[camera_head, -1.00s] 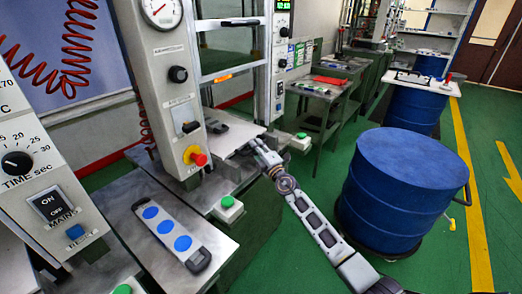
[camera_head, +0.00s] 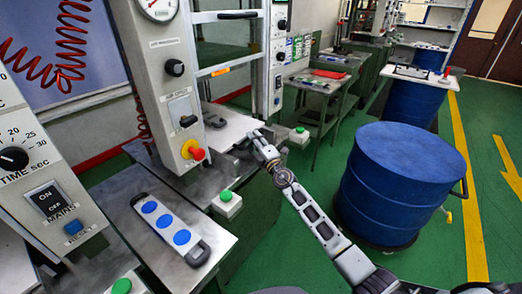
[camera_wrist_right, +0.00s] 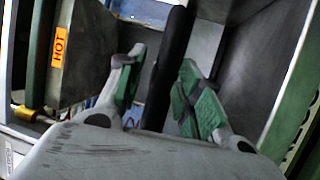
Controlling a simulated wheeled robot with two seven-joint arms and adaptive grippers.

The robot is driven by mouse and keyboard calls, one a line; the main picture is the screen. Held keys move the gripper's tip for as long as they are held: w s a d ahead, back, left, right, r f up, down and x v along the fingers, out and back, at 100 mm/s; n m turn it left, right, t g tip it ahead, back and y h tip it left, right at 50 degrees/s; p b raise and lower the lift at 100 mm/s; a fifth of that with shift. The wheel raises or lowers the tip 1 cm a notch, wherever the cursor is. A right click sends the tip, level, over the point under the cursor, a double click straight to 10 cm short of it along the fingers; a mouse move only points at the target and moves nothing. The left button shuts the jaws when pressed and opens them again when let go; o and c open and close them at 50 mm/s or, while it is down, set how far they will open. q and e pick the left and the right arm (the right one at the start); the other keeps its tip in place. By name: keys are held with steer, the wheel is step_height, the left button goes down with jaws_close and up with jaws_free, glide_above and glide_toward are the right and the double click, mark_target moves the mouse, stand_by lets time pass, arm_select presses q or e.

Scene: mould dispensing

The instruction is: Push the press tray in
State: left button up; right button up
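The press tray (camera_head: 230,132) is a pale flat plate in the middle press, sticking out between its columns. A small dark-ended mould piece (camera_head: 212,117) shows at the tray's far left. My right gripper (camera_head: 258,136) is at the tray's front right edge. In the right wrist view its two green-padded fingers (camera_wrist_right: 160,90) are apart. My left gripper is not in view.
A mould with blue discs (camera_head: 166,222) lies on the near metal table (camera_head: 125,215). Green button boxes (camera_head: 227,204) stand at the press front. A blue drum (camera_head: 400,185) stands right of my right arm. An orange HOT label (camera_wrist_right: 60,45) marks the press in the wrist view.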

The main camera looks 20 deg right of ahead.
steer(key=shift+s, duration=0.15)
steer(key=v, duration=1.1)
steer(key=shift+s, duration=0.3)
steer(key=shift+d, duration=0.15)
stand_by(0.6)
